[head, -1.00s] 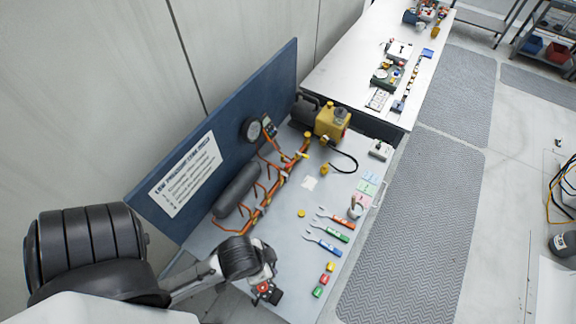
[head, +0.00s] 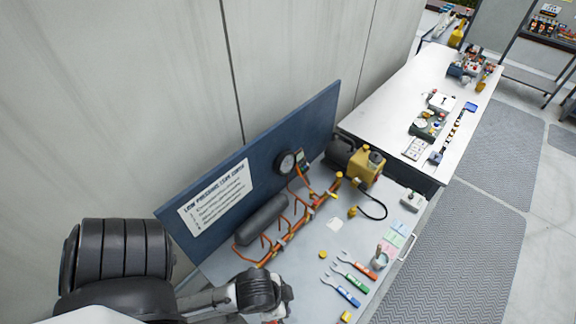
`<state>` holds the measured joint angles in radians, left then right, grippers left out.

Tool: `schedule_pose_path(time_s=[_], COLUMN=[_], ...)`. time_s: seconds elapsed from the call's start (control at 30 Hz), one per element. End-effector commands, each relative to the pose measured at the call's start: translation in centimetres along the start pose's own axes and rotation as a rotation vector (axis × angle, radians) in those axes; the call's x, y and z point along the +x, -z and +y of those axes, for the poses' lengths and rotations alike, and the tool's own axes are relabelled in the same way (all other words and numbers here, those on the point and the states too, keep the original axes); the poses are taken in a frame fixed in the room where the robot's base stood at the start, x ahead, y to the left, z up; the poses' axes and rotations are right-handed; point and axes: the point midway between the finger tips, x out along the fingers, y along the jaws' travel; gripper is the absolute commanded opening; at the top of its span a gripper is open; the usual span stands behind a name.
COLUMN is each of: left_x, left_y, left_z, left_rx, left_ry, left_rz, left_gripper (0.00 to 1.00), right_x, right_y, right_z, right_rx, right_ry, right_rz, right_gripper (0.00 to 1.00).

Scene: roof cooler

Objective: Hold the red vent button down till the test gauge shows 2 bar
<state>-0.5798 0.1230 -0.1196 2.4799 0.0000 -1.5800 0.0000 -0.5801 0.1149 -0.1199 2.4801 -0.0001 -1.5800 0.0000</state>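A round dark gauge (head: 287,162) with a pale dial is mounted on the blue back board; its reading is too small to make out. A small dark instrument (head: 299,157) sits just right of it. I cannot make out a red vent button on this bench. A small grey box (head: 411,200) stands at the bench's right edge, its top details unclear. My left arm comes in from the left, and its wrist (head: 262,288) is over the near end of the bench. Its fingers are cut off by the lower edge. My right gripper is not in view.
Copper pipes (head: 296,224) and a dark cylinder (head: 262,222) lie along the board. A yellow pump (head: 366,168) stands at the far end with a black hose. Several coloured-handled tools (head: 351,281) and a cup (head: 379,261) lie at the right. A second bench (head: 400,90) is beyond.

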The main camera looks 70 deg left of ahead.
Motion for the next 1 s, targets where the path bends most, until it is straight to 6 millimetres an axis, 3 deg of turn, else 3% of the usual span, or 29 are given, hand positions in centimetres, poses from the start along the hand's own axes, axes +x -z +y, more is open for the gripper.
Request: schedule_pose_path(time_s=[0.07, 0.53, 1.0], left_x=[0.00, -0.01, 0.00], left_y=[0.03, 0.06, -0.02], left_z=[0.10, 0.24, -0.11], left_rx=[-0.004, -0.008, 0.004], left_ry=[-0.003, -0.006, 0.003], left_rz=[0.001, 0.001, 0.000], left_gripper=[0.44, 0.00, 0.00], right_x=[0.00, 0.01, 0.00], right_y=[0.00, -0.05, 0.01], right_z=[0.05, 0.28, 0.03], right_rx=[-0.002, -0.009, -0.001], right_ry=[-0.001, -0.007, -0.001], right_rz=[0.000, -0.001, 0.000], right_gripper=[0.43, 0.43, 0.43])
